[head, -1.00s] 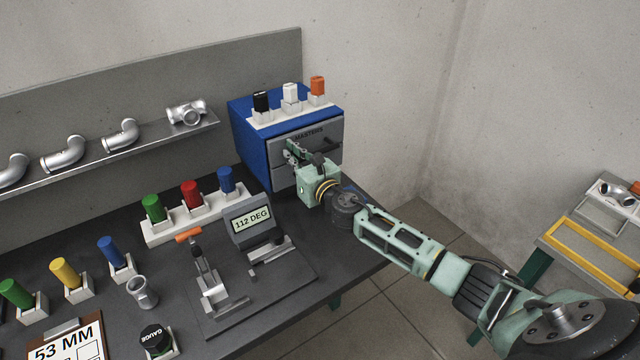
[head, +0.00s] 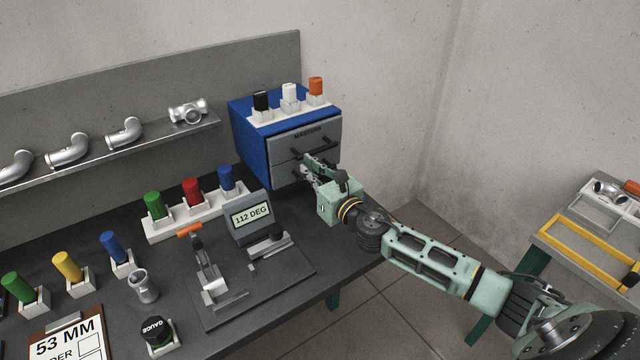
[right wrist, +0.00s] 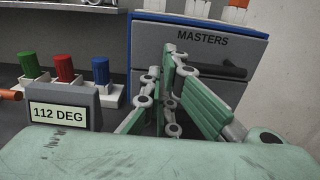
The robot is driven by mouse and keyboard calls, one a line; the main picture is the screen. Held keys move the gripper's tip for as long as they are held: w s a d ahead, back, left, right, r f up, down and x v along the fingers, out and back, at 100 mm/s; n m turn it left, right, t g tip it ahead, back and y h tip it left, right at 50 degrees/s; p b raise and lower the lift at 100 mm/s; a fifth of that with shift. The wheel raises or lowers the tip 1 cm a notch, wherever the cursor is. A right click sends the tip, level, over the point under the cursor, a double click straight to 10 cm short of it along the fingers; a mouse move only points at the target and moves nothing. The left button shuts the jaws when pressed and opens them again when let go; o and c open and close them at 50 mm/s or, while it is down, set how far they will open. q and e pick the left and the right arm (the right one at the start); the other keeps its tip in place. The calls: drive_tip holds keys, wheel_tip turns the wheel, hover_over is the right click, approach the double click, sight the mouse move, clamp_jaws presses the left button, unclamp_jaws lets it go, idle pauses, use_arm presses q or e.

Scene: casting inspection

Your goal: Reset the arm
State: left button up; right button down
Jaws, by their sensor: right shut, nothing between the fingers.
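My right arm reaches in from the lower right in the head view. Its gripper (head: 312,161) is in front of the drawer fronts of the blue masters cabinet (head: 252,144). In the right wrist view the gripper (right wrist: 170,50) has its green fingers together with nothing between them. The upper drawer (right wrist: 205,38), marked MASTERS, looks closed, and its dark handle (right wrist: 218,66) is to the right of the fingertips. I cannot tell whether the fingertips touch the cabinet. My left gripper is not in view.
Black, white and orange plugs stand on the cabinet. Below it are a row of green, red and blue plugs (head: 192,190), the 112 DEG display (head: 250,214) and an orange-handled clamp (head: 205,265). A yellow-framed table (head: 580,252) is at right. Open floor lies between.

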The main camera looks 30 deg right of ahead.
drive_tip(key=s+a+f+m+g+h, duration=0.2)
drive_tip(key=s+f+m+g, duration=0.2)
drive_tip(key=s+f+m, duration=0.55)
drive_tip(key=s+a+f+m+g+h, duration=0.2)
drive_tip(key=s+f+m+g+h, duration=0.15)
drive_tip(key=s+m, duration=1)
drive_tip(key=s+a+f+m+g+y, duration=0.2)
drive_tip(key=s+a+f+m+g, duration=0.15)
drive_tip(key=s+m, duration=0.4)
drive_tip(key=s+a+f+m+g+y, duration=0.25)
drive_tip(key=s+a+m, duration=0.25)
drive_tip(key=s, duration=0.6)
wheel_tip(320, 180, down, 25)
drive_tip(key=s+g, duration=0.1)
drive_tip(key=g, duration=0.1)
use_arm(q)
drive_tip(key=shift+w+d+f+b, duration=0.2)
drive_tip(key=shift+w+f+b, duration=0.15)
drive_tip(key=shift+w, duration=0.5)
use_arm(e)
drive_tip(key=s+d+f+g, duration=0.1)
drive_tip(key=s+d+f, duration=0.2)
drive_tip(key=s+f, duration=1.3)
drive_tip(key=shift+s+d+f+n+h, duration=0.15)
drive_tip(key=shift+s+f+n+h, duration=0.25)
drive_tip(key=shift+s, duration=0.3)
